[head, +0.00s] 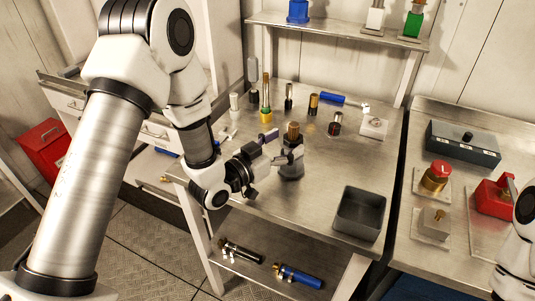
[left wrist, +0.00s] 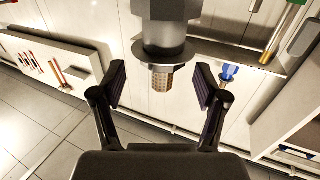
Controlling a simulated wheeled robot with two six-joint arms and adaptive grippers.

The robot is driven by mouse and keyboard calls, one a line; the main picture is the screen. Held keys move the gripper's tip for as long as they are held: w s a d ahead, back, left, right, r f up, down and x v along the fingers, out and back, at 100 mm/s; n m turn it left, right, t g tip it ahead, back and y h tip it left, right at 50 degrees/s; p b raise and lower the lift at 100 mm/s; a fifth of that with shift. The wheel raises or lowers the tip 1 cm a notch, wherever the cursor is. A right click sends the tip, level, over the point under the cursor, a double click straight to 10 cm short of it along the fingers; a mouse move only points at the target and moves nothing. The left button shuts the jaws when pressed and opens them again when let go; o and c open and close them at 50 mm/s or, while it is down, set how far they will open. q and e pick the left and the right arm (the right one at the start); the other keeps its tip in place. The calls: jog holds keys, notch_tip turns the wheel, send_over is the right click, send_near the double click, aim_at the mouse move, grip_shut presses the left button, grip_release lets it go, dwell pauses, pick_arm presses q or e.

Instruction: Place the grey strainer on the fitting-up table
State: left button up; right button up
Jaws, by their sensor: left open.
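The grey strainer (head: 290,170), a dark grey body with a brass-coloured mesh end, stands upright on the steel table (head: 310,206). I cannot tell whether this is the fitting-up table. My left gripper (head: 281,146) is open, with its fingers at the strainer's upper part. In the left wrist view, the strainer (left wrist: 163,40) shows upside down, its mesh end between the open fingers (left wrist: 160,86) with a gap on each side. My right gripper is not in view.
A grey open bin (head: 361,213) stands at the table's front right. A shelf (head: 340,33) is above the back. A second bench (head: 461,179) at right holds a red-knobbed valve (head: 436,176) and a grey box (head: 462,143).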

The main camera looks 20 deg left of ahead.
pick_arm(q)
jog(key=b+v, duration=0.1)
jog(key=v, duration=0.8)
